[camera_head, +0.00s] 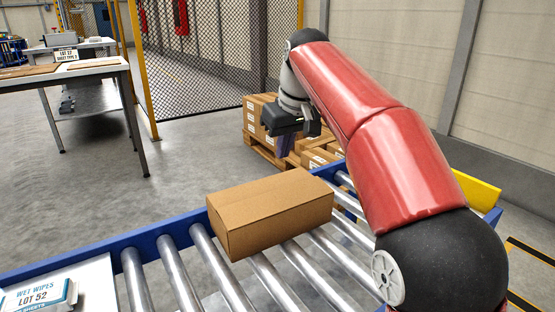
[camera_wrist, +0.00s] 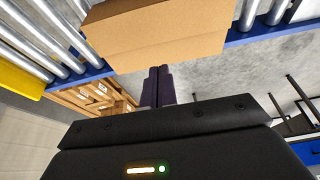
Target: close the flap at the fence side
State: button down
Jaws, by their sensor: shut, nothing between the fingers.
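A brown cardboard box (camera_head: 270,205) sits on the roller conveyor, its top looking flat and its near sides plain. I cannot make out a separate raised flap; the side of the box toward the mesh fence is hidden in the head view. The box (camera_wrist: 155,35) also fills the top of the wrist view, with an edge between two faces. My gripper (camera_head: 284,146) is beyond the box on the fence side, pointing down and apart from it. Its dark purple fingers (camera_wrist: 158,85) are together and empty, just short of the box in the wrist view.
The blue-railed roller conveyor (camera_head: 170,265) runs under the box. The mesh fence (camera_head: 215,55) stands behind, with a pallet of cartons (camera_head: 258,117) between. A "Wet Wipes Lot 52" pack (camera_head: 38,297) is at the lower left. A table (camera_head: 75,70) stands back left.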

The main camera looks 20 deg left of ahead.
aim_at(275, 194)
jog(key=b+x, duration=0.1)
jog(key=x, duration=0.3)
jog(key=b+x, duration=0.1)
jog(key=x, duration=0.2)
jog(key=b+x, duration=0.2)
jog(key=x, duration=0.2)
jog(key=shift+s+d+f, duration=0.25)
jog(key=shift+d+f, duration=0.05)
jog(key=shift+f, duration=0.2)
